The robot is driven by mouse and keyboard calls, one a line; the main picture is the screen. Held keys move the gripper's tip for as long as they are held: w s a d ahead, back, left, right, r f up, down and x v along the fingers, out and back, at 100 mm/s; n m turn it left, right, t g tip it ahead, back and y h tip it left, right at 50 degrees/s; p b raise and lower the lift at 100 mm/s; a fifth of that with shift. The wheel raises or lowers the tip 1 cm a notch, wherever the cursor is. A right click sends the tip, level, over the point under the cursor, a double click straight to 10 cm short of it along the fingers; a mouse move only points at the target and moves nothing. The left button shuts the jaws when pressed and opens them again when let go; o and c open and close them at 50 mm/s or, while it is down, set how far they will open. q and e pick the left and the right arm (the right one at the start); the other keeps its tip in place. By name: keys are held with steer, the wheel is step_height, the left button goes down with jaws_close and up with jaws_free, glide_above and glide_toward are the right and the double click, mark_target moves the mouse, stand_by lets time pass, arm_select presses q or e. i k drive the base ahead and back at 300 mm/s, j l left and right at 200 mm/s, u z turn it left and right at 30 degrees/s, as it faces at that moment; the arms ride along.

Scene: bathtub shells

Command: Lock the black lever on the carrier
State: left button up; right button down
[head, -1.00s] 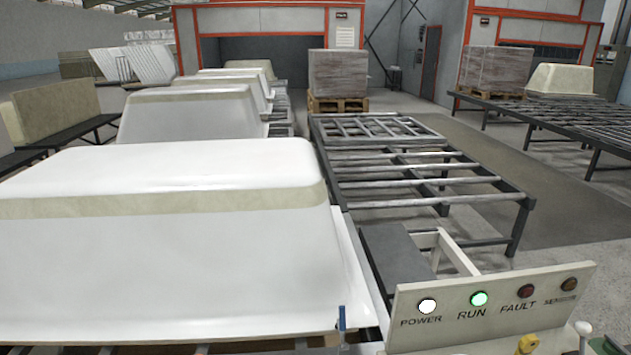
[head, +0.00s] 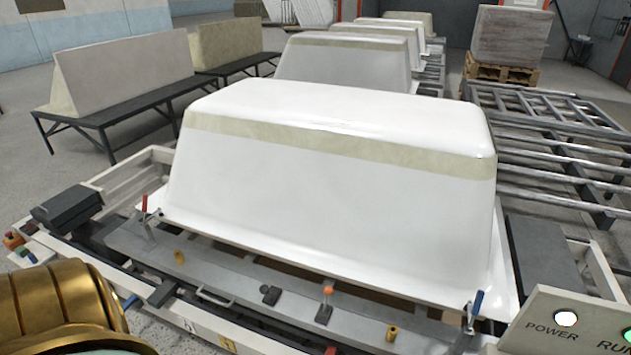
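The carrier (head: 232,278) is a grey plate on a pale frame in front of a large white bathtub shell (head: 330,200). A small dark clamp-like part (head: 270,294) sits on its front plate, and another dark part stands under an orange knob (head: 327,290). I cannot tell which dark part is the black lever, or whether it is locked. A red-handled lever (head: 145,205) stands upright at the left of the carrier. A blue-handled lever (head: 476,305) stands at the right. Neither gripper is in view.
A panel with lights (head: 565,322) stands at the lower right. A dark box (head: 66,205) is on the frame's left end. More shells (head: 345,62) stand behind. Open floor lies at the left, beside black benches (head: 115,115).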

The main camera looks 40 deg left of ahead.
mark_target(264, 289)
steer(key=u, duration=1.25)
